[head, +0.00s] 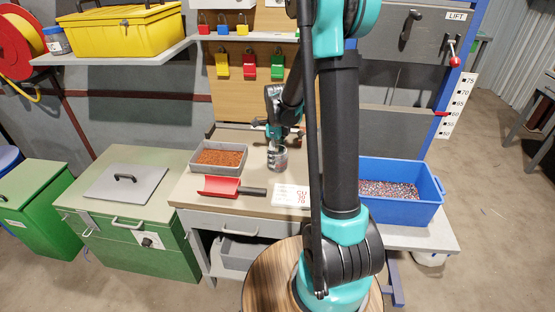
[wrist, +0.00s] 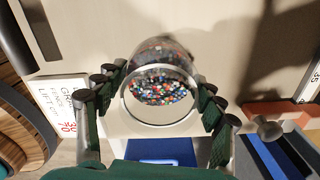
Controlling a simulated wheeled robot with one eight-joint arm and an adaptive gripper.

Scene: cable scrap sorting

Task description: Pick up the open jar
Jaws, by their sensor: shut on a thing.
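The open jar (head: 277,160) is a clear jar on the workbench in the head view. In the wrist view the jar (wrist: 160,80) shows its round rim and open mouth, with small mixed-coloured bits inside. My gripper (wrist: 160,100) has its dark green fingers on both sides of the jar, shut on it. In the head view my gripper (head: 274,148) is above and around the jar, and partly hides it. I cannot tell whether the jar's base touches the bench.
A grey tray of reddish-brown granules (head: 218,158) and a red scoop (head: 219,186) lie left of the jar. A white label card (head: 290,196) lies in front. A blue bin (head: 400,211) with mixed granules stands at right. The green cabinet (head: 130,215) stands left.

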